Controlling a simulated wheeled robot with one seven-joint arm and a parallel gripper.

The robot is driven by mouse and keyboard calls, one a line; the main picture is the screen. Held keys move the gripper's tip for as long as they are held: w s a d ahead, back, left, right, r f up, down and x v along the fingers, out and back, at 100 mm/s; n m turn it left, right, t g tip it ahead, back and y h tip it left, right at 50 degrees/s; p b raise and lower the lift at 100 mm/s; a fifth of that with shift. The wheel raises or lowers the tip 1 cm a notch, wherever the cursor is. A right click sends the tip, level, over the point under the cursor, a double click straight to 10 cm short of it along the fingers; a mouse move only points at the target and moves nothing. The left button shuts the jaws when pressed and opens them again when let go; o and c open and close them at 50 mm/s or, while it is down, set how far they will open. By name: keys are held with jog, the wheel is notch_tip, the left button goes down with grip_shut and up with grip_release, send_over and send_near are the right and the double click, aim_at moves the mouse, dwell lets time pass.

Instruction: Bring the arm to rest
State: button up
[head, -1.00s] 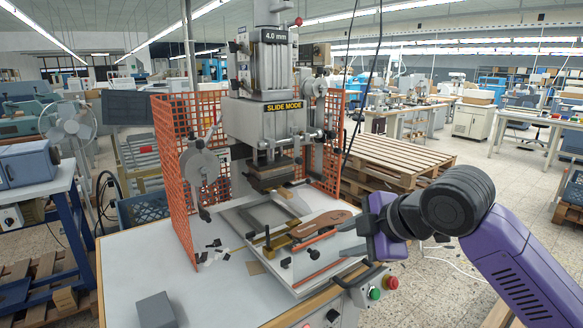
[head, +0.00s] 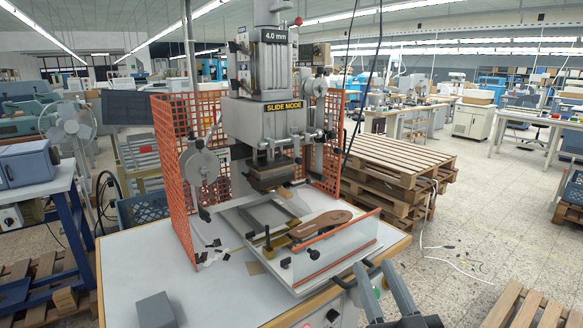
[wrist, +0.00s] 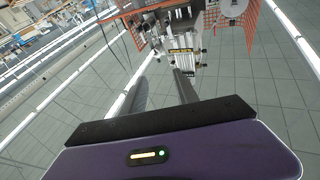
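My gripper (head: 375,267) shows at the bottom right of the head view, beside the front right corner of the press table. Its two grey fingers point up and are apart with nothing between them. In the wrist view the gripper (wrist: 161,76) also shows two spread, empty fingers, with the press (wrist: 185,45) upside down beyond them. The stamping press (head: 268,115) stands on the table, marked "SLIDE MODE" and "4.0 mm". A brown sole-shaped piece (head: 320,224) lies on its slide, apart from my gripper.
The press table (head: 130,265) carries a grey block (head: 156,311) at its front left. Orange mesh guards (head: 175,165) flank the press. A clear panel with orange edging (head: 340,243) stands before the slide. Wooden pallets (head: 395,160) are stacked behind right.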

jog(key=s+d+f+g+h, duration=0.1)
jog(key=s+f, duration=0.5)
jog(key=s, duration=0.6)
jog(key=s+d+f+g+h, duration=0.1)
jog(key=s+d+f+g, duration=0.2)
jog(key=s, duration=1)
jog(key=s+d+f+g+h, duration=0.1)
jog(key=s+d+f+g, duration=0.1)
jog(key=s+f, duration=0.7)
jog(key=s, duration=0.4)
jog(key=shift+s+f+m, duration=0.2)
jog(key=shift+f+m, duration=0.1)
jog(key=shift+m, duration=0.1)
